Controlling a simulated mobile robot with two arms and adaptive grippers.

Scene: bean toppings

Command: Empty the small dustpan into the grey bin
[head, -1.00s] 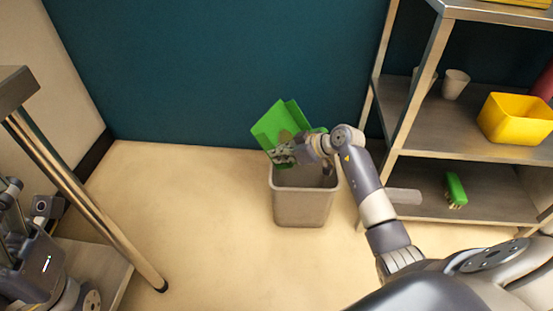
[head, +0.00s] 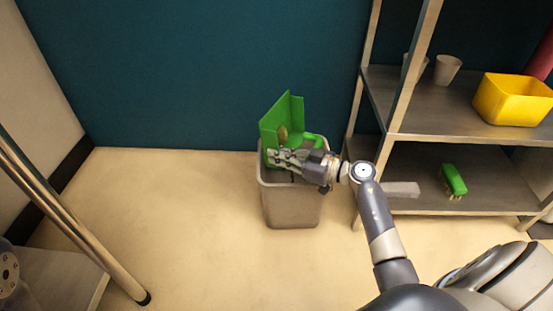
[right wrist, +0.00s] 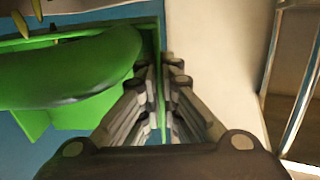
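The green dustpan (head: 290,108) is at the bin's back, tilted steeply, its lower part at or inside the bin opening. An olive-brown bean-like piece (head: 282,134) shows against it. In the right wrist view, olive pieces (right wrist: 20,24) show near the dustpan (right wrist: 60,75) at top left. My right gripper (head: 280,160) is over the bin opening; in the right wrist view its fingers (right wrist: 162,75) are closed around a thin green edge of the dustpan. The grey bin (head: 290,208) stands upright on the floor; its inside is mostly hidden. My left gripper is not in view.
A metal shelf unit stands at the right, with a yellow tub (head: 512,100) and a pale cup (head: 446,70) on its middle shelf (head: 400,95). A green brush (head: 453,180) lies on the low shelf. A metal table leg (head: 75,222) is at left. Floor around the bin is clear.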

